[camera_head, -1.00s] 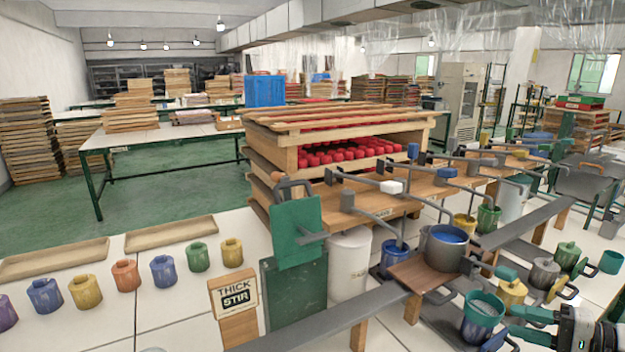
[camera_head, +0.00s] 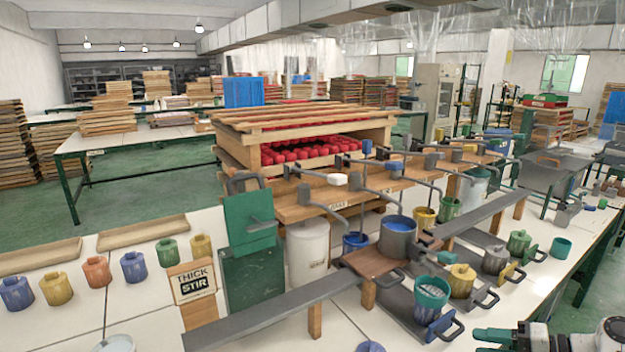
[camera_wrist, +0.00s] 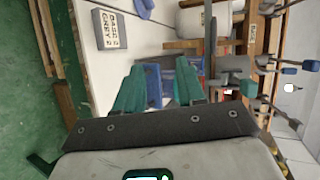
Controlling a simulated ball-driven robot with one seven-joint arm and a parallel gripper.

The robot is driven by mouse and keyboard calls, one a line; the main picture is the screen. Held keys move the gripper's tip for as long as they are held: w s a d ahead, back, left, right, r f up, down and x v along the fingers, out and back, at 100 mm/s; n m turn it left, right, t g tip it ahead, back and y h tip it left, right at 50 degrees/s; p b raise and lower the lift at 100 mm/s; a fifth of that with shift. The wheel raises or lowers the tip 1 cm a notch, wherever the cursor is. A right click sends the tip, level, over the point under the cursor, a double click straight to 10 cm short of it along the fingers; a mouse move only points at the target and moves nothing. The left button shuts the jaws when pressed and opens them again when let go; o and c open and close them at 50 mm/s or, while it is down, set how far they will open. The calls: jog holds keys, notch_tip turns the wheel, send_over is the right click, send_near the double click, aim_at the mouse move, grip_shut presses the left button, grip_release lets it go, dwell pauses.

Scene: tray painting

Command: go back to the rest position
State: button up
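My gripper (camera_head: 492,342) is at the bottom right of the head view, by the front edge of the white table (camera_head: 545,283), apart from the pots. Its two green fingers also show in the wrist view (camera_wrist: 160,88), spread apart with a gap between them. A blue thing (camera_wrist: 154,92) shows beyond that gap, and nothing appears gripped. A teal pot with blue paint (camera_head: 432,291) stands on a dark tray to the left of my gripper. A grey pot with blue paint (camera_head: 397,236) stands on a brown wooden board (camera_head: 372,266).
Yellow (camera_head: 461,282), grey (camera_head: 495,260) and green (camera_head: 519,242) pots stand further back. A long grey bar (camera_head: 270,318) crosses the front. A "THICK STIR" sign (camera_head: 193,282) stands left. A wooden rack with red items (camera_head: 240,153) is behind. Green floor lies right of the table.

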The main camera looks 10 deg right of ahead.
jog(key=s+a+f+n+g+h, duration=0.4)
jog(key=s+a+f+g, duration=0.2)
jog(key=s+a+f, duration=0.8)
jog(key=s+a+n+g+h, duration=0.1)
jog(key=s+a+n+h, duration=0.1)
jog(key=s, duration=0.5)
jog(key=s+a+n+g+h, duration=0.2)
jog(key=s+a+n+h, duration=0.1)
jog(key=s, duration=0.5)
jog(key=shift+s+a+r+n+h+p, duration=0.25)
jog(key=shift+r+n+h+p, duration=0.1)
jog(key=shift+n+p, duration=0.15)
